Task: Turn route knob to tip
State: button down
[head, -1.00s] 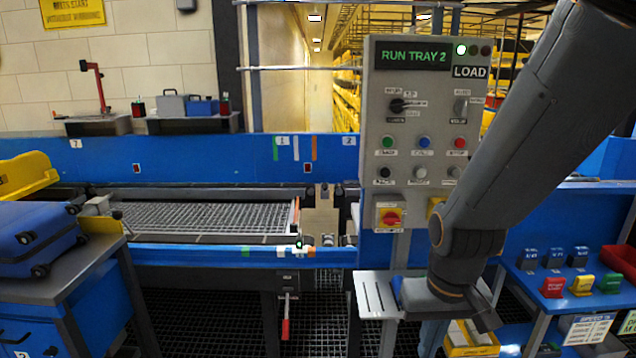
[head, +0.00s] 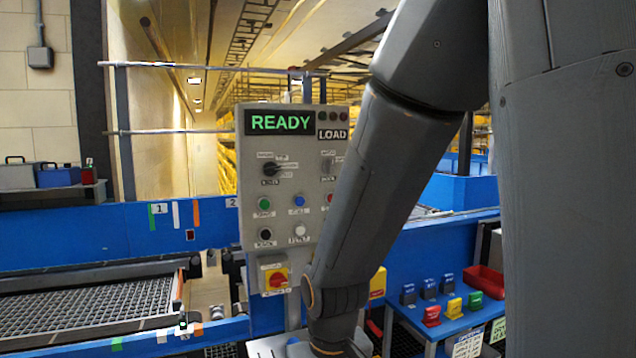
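The grey control panel (head: 291,215) stands left of my arm in the head view. Its upper left carries a black rotary knob (head: 270,169), likely the route knob, with small labels around it that are too small to read surely. The knob's handle seems to point toward the right; its exact setting is hard to tell. The panel's display (head: 280,122) reads READY in green, beside a LOAD label. My arm comes down in front of the panel's right edge, and my gripper is below the picture, out of view.
A second selector (head: 327,167) sits at the panel's upper right, partly close behind my arm. Push buttons and a red-on-yellow switch (head: 276,278) lie below. A tray conveyor (head: 90,300) is at left. A blue shelf at right holds coloured blocks and a red bin (head: 485,281).

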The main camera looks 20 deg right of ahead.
aim_at(270, 168)
jog(key=k, duration=0.5)
jog(key=u, duration=1.4)
jog(key=i, duration=1.05)
jog(key=z, duration=2.55)
